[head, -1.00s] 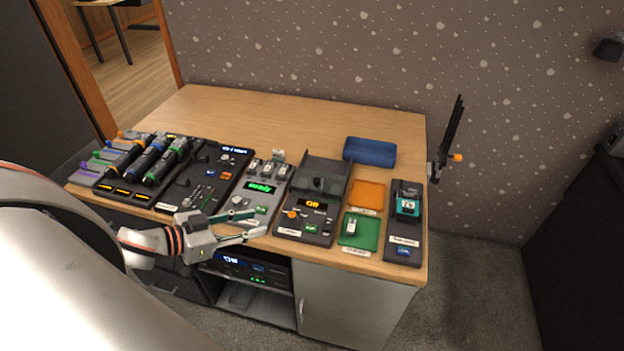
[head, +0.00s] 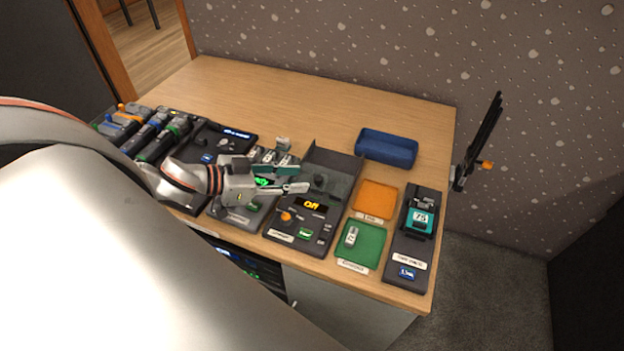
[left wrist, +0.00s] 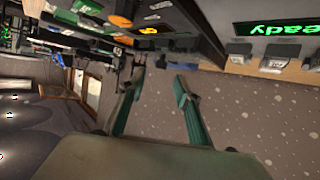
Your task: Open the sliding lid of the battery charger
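The dark battery charger (head: 325,223) stands near the table's front, with a lit orange "Off" display, an orange knob (head: 286,216) and a green button. Its dark grey lid (head: 336,163) lies behind the display, with a small dark handle (head: 319,182) near its front. I cannot tell if the lid has slid at all. My left gripper (head: 296,175) is open and empty, its fingers pointing right, just left of the handle in the picture. Its two green-grey fingers stand apart in the left wrist view (left wrist: 159,72). Contact with the handle cannot be made out. My right gripper is not in view.
A device with a green display (head: 262,182) is partly hidden beneath my left gripper. Right of the charger are an orange pad (head: 377,195), a green tray (head: 372,236) holding a small battery-like item, and another dark device (head: 407,254). A blue tray (head: 386,147) lies behind. The table's back is clear.

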